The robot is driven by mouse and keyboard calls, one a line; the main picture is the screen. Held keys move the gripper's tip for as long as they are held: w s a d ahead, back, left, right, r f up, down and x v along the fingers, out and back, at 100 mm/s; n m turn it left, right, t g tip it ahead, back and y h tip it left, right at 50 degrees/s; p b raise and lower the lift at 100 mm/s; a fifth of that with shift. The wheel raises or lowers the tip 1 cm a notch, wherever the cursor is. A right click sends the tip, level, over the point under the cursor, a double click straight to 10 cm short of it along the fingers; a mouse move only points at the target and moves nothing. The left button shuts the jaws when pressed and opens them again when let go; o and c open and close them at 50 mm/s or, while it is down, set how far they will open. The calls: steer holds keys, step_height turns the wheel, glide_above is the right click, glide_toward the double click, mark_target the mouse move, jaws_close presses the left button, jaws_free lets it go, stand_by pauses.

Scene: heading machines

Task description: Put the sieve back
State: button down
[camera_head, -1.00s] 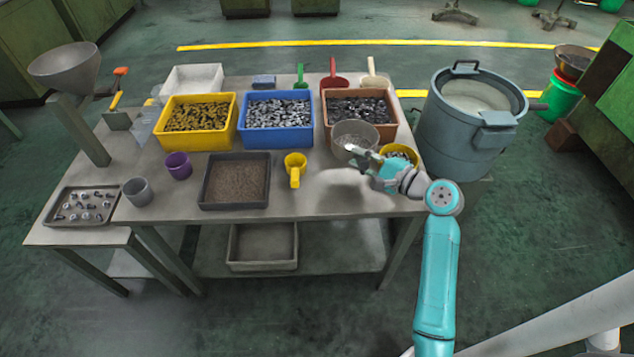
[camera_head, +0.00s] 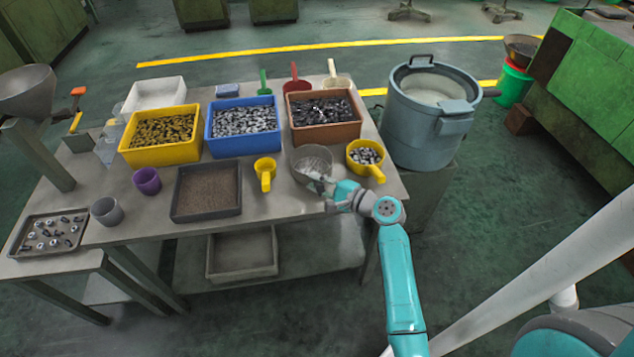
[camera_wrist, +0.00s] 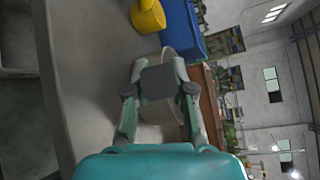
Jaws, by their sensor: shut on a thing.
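The sieve (camera_head: 309,161) is a round grey mesh bowl with a pale rim. It is in front of the orange-brown bin, left of a yellow scoop with metal parts (camera_head: 366,156). My gripper (camera_head: 326,186) is shut on the near side of the sieve. In the wrist view my gripper (camera_wrist: 158,88) has its fingers closed in front of the sieve's pale wall (camera_wrist: 166,112). I cannot tell whether the sieve's bottom touches the table.
The table (camera_head: 300,205) holds yellow (camera_head: 160,150), blue (camera_head: 240,145) and orange-brown (camera_head: 325,132) bins, a dark tray (camera_head: 205,215) and an empty yellow scoop (camera_head: 265,170). A large grey-blue drum (camera_head: 425,130) stands at the right. Bare tabletop lies along the front edge.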

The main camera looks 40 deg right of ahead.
steer(key=shift+f, duration=0.1)
steer(key=c, duration=1)
jaws_free()
